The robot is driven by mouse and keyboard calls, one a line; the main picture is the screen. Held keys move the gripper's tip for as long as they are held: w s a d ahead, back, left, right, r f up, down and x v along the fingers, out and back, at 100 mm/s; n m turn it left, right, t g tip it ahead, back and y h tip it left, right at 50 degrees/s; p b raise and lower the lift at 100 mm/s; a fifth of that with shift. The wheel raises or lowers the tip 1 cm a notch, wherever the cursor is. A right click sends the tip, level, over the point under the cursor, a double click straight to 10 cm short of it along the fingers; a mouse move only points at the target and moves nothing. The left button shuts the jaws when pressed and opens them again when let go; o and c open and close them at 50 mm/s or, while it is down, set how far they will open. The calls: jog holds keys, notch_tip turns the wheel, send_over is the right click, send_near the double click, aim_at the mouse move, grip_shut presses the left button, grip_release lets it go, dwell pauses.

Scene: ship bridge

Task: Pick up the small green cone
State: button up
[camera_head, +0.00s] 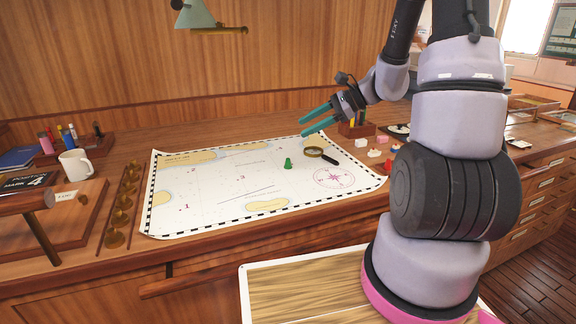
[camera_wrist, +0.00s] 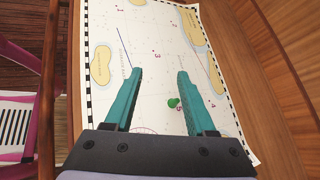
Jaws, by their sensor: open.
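The small green cone (camera_head: 288,163) stands on the chart (camera_head: 215,215), near its middle, left of the magnifying glass (camera_head: 316,153). It also shows in the wrist view (camera_wrist: 173,102), lying in the picture between my two fingers, closer to the right one. My gripper (camera_head: 312,122) has teal fingers and is held in the air above the far edge of the chart, apart from the cone. In the wrist view my gripper (camera_wrist: 160,75) has its fingers spread wide with nothing held between them.
A white mug (camera_head: 75,165) and a pen holder (camera_head: 75,145) stand at the left. A row of brass pieces (camera_head: 122,205) lines the chart's left edge. A wooden holder (camera_head: 357,129) and several small coloured pieces (camera_head: 377,154) sit to the right.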

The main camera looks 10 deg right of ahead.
aim_at(292, 167)
jog(key=w+d+f+m+t, duration=0.1)
jog(key=w+f+m, duration=0.1)
jog(key=f, duration=0.1)
jog(key=w+d+f+m+t, duration=0.1)
jog(key=d+f+m, duration=0.1)
jog(key=f+m, duration=0.1)
jog(key=w+d+f+m+t, duration=0.1)
jog(key=w+d+f+m, duration=0.1)
jog(key=f, duration=0.3)
jog(key=shift+w+d+t, duration=0.2)
jog(key=shift+w+t, duration=0.1)
jog(key=shift+t, duration=0.1)
jog(key=shift+w+f+m, duration=0.15)
jog(key=shift+f+m, duration=0.1)
jog(key=shift+m, duration=0.05)
jog(key=x, duration=1)
jog(key=shift+w+f, duration=0.15)
jog(key=shift+w, duration=0.05)
grip_shut()
